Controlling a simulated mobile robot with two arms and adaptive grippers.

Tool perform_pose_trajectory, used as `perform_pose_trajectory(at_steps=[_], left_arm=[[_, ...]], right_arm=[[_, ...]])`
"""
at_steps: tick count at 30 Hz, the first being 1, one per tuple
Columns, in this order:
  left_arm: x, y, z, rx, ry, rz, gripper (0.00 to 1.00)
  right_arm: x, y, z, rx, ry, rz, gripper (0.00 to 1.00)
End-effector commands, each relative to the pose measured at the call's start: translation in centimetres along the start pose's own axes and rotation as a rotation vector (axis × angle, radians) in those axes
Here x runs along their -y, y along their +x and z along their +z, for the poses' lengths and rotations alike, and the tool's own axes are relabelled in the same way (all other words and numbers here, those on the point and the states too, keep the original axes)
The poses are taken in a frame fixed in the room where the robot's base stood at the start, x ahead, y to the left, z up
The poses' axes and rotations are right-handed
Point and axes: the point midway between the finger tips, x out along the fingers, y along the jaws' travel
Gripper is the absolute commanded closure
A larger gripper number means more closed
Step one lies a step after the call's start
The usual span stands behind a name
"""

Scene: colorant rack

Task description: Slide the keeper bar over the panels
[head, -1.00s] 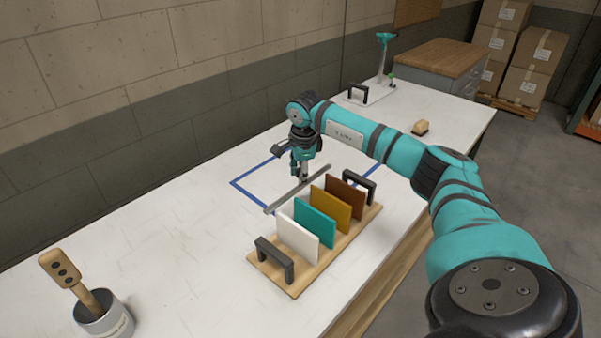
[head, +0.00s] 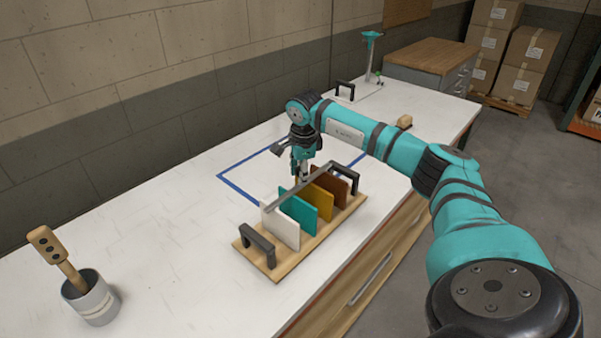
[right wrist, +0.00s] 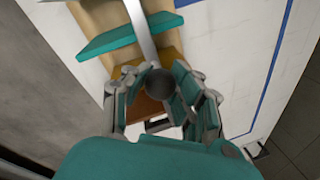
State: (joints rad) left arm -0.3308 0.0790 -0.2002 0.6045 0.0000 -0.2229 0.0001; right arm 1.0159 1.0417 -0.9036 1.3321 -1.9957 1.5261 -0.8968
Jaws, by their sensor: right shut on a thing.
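The keeper bar (head: 281,198) is a thin grey bar. My right gripper (head: 303,178) is shut on its upright round knob, which shows end-on in the right wrist view (right wrist: 160,82). The bar runs along the row of panels, at their left upper corners; I cannot tell if it touches them. The white panel (head: 281,228), teal panel (head: 299,212), mustard panel (head: 318,204) and brown panel (head: 332,186) stand upright in the wooden rack (head: 295,250). My arm and gripper partly cover the far end. My left gripper is out of view.
Dark handles rise at the rack's near end (head: 258,243) and far end (head: 347,178). A blue taped outline (head: 240,189) lies on the white table behind the rack. A grey cup (head: 90,297) with a wooden-handled tool stands at front left. The table between is clear.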

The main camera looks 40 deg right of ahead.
Motion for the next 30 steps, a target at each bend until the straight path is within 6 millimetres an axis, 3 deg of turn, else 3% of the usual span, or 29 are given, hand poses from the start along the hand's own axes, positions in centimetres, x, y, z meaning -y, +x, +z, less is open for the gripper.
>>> perform_pose_trajectory(at_steps=[3, 4, 10, 14, 18, 20, 23, 30], left_arm=[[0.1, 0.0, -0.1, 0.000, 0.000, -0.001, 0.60], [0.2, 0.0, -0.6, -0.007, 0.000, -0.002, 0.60], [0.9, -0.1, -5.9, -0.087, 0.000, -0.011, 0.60], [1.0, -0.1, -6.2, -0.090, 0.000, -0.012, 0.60], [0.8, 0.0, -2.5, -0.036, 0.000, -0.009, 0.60], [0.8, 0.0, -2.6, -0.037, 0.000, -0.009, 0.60], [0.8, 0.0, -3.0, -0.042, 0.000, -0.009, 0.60], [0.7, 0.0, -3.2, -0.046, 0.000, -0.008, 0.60]], right_arm=[[0.2, -0.2, 0.2, 0.006, -0.001, -0.006, 1.00], [0.2, -0.3, 0.2, 0.006, -0.001, -0.007, 0.74], [0.2, -0.2, 0.1, 0.004, 0.000, -0.006, 0.48], [0.1, -0.2, 0.1, 0.004, 0.000, -0.005, 0.47], [0.1, -0.2, 0.1, 0.003, 0.000, -0.005, 0.47], [0.1, -0.5, 0.1, 0.004, -0.001, -0.006, 0.47], [0.2, -1.6, 0.1, 0.005, -0.001, -0.007, 0.47], [0.1, -6.7, 0.0, 0.007, 0.000, -0.011, 0.47]])
